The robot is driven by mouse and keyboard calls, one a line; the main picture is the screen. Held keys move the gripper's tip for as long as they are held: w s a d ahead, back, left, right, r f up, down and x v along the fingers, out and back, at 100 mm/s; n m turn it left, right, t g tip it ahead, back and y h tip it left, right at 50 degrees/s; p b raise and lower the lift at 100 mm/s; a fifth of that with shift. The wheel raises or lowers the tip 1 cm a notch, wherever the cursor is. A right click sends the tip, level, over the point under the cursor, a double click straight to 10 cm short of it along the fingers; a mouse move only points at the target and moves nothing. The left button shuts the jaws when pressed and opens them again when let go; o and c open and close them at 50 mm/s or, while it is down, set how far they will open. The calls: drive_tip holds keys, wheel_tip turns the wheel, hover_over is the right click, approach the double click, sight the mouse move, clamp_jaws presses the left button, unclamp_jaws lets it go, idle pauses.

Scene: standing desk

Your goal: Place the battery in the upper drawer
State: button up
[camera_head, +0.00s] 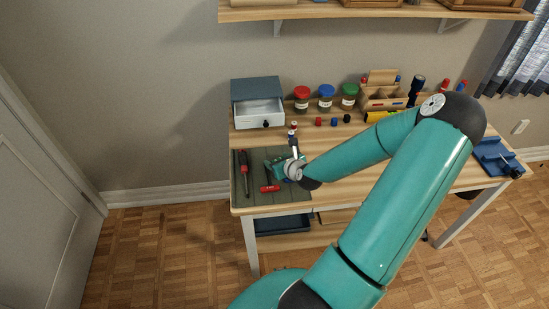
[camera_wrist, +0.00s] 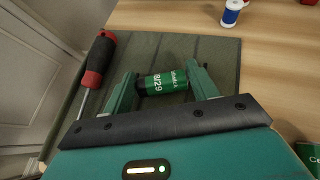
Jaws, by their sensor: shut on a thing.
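A green battery (camera_wrist: 166,82) with white lettering lies crosswise between the two fingers of my gripper (camera_wrist: 165,84) in the wrist view. The fingers are shut on its ends, above the dark green mat. In the head view my gripper (camera_head: 279,167) is over the mat, and the battery is too small to make out. A blue-grey cabinet (camera_head: 256,88) stands at the back left of the desk. Its light-coloured drawer (camera_head: 259,113) with a dark knob is pulled open, behind my gripper and slightly left. The drawer looks empty from here.
A red-and-black screwdriver (camera_head: 244,166) and a red-handled tool (camera_head: 270,188) lie on the mat (camera_head: 238,197). A blue-and-white cylinder (camera_wrist: 231,13) stands past the mat. Lidded jars (camera_head: 326,98) and a wooden organizer (camera_head: 382,98) stand at the back. A shelf (camera_head: 350,11) hangs above.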

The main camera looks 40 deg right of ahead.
drive_tip(key=shift+w+d+f, duration=0.1)
drive_tip(key=shift+w+f, duration=0.2)
drive_tip(key=shift+w, duration=0.15)
drive_tip(key=shift+s+r, duration=0.25)
drive_tip(key=shift+s, duration=0.2)
drive_tip(key=shift+w+f, duration=0.2)
drive_tip(key=shift+f, duration=0.05)
drive_tip(key=o, duration=0.9)
drive_tip(key=shift+w+f, duration=0.1)
drive_tip(key=shift+o, duration=0.9)
drive_tip(key=shift+s, duration=0.25)
drive_tip(key=shift+w, duration=0.15)
drive_tip(key=shift+r, duration=0.3)
drive_tip(key=v, duration=1)
drive_tip(key=shift+s+r, duration=0.1)
drive_tip(key=shift+s, duration=0.15)
drive_tip(key=shift+s+a+r, duration=0.25)
drive_tip(key=shift+s+r, duration=0.1)
drive_tip(key=shift+s, duration=0.2)
